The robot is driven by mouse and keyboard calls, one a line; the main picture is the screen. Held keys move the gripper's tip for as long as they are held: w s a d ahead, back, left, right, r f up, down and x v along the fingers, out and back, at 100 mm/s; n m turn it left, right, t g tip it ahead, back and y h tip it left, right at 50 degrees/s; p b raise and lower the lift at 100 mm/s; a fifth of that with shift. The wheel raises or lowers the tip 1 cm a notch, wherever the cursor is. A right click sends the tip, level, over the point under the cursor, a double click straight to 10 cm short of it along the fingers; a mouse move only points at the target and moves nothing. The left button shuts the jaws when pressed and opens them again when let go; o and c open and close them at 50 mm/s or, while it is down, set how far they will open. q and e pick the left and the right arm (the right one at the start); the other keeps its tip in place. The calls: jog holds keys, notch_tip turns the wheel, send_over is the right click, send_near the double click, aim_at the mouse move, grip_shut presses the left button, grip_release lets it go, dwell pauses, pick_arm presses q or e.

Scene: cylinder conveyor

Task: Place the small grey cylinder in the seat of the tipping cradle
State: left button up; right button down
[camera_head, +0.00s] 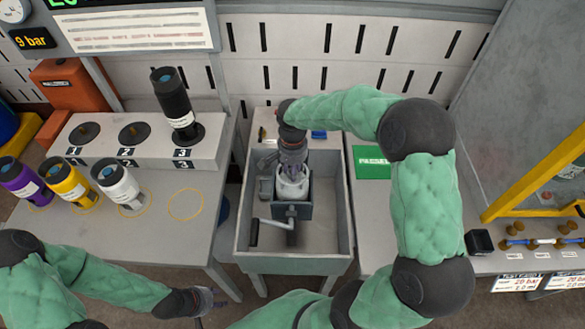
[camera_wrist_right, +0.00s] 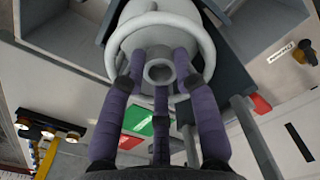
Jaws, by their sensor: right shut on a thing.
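The small grey cylinder (camera_head: 293,188) is light grey and upright at the tipping cradle (camera_head: 291,211), a dark grey holder with a crank inside the sink-like tub. My right gripper (camera_head: 292,168) comes down on it from above and is shut on its top. In the right wrist view the purple fingers (camera_wrist_right: 160,80) close around the cylinder's neck inside its round collar (camera_wrist_right: 199,32). The cradle's walls flank the cylinder; whether its base rests fully on the seat is hidden. My left gripper (camera_head: 206,300) is low at the left, away from the cradle; its fingers are too small to judge.
The tub (camera_head: 243,235) surrounds the cradle, with a crank handle (camera_head: 254,232) at its front left. Purple (camera_head: 22,181), yellow (camera_head: 68,183) and white (camera_head: 117,184) cylinders stand on the left table. A black cylinder (camera_head: 174,99) stands on the rack. A green sign (camera_head: 371,162) lies to the right.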

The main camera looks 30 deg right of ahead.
jog(key=c, duration=0.9)
grip_release()
jog(key=shift+f, duration=0.1)
jog(key=shift+c, duration=0.2)
notch_tip(320, 180, up, 12)
jog(key=p, duration=0.3)
